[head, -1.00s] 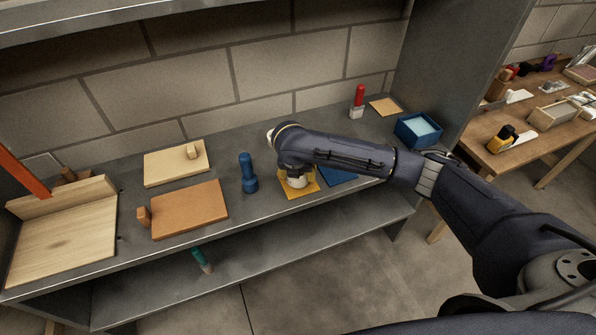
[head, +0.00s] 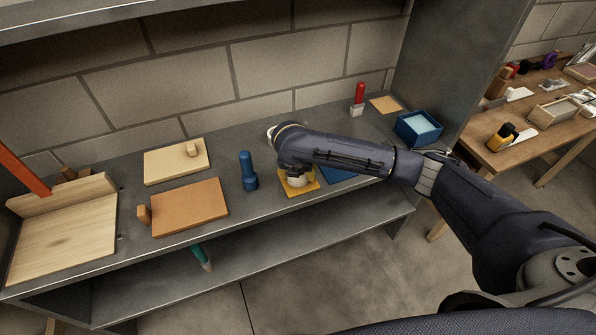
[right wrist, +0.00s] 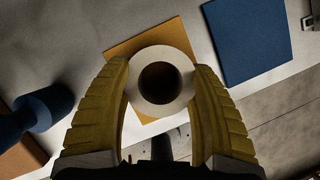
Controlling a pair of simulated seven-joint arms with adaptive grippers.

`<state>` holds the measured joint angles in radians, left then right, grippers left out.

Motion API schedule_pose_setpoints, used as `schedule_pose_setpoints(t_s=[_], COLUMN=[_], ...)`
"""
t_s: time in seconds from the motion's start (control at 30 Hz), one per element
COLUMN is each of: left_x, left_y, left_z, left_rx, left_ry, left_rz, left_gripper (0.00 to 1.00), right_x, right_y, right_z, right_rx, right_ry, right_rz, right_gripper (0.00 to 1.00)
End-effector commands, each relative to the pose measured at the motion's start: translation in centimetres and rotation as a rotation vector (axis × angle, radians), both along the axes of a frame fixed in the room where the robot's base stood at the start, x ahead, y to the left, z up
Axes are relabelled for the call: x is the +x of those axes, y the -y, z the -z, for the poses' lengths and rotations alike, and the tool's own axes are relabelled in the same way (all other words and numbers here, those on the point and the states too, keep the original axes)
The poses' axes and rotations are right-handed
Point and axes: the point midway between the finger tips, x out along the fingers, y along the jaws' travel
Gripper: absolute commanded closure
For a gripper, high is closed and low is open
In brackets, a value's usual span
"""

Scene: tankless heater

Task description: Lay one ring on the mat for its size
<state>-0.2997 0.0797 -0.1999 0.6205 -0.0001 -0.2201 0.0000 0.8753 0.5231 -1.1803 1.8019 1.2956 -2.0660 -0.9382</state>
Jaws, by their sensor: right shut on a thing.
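A white ring (right wrist: 160,54) with a round hole is between the yellow fingers of my right gripper (right wrist: 161,80), which is shut on it. In the right wrist view the ring is over the yellow-orange mat (right wrist: 150,40) and partly covers it. I cannot tell whether the ring touches the mat. In the head view my right gripper (head: 298,182) is low over the yellow mat (head: 312,186), mostly hidden by its wrist. A blue mat (head: 337,175) lies right beside it, partly behind my arm, and shows in the right wrist view (right wrist: 250,40). My left gripper is not in view.
A blue upright tool (head: 248,172) stands just left of the yellow mat. An orange-brown board (head: 190,208) and a pale board (head: 166,167) lie further left. A blue box (head: 418,128), a red-handled tool (head: 359,97) and a tan mat (head: 385,104) are at the back right.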

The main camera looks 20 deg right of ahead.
Motion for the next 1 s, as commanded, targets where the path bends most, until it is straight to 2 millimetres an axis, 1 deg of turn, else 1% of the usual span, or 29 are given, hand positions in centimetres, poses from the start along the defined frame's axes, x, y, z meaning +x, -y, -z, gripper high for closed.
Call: schedule_pose_setpoints(t_s=[0.2,0.23,0.4,0.43,0.83,0.93,1.0], left_x=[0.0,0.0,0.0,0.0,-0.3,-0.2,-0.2], left_y=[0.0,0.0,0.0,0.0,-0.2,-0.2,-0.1], left_z=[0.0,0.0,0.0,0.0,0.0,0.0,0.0], left_rx=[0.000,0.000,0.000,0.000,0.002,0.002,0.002], left_ry=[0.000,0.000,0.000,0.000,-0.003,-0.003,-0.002], left_rz=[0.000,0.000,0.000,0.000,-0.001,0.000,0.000], left_gripper=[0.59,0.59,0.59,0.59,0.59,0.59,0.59], right_x=[0.0,0.0,0.0,0.0,0.0,-0.1,-0.3], right_y=[0.0,0.0,0.0,0.0,0.0,-0.1,-0.2], right_z=[0.3,0.3,0.2,0.2,0.2,-0.3,-1.0], right_rx=[0.000,0.000,0.000,0.000,0.000,0.000,0.000], right_ry=[0.000,0.000,0.000,0.000,0.000,0.001,0.002], right_rz=[0.000,0.000,0.000,0.000,0.000,-0.001,-0.002], right_gripper=[0.71,0.37,0.18,0.15,0.15,0.15,0.15])
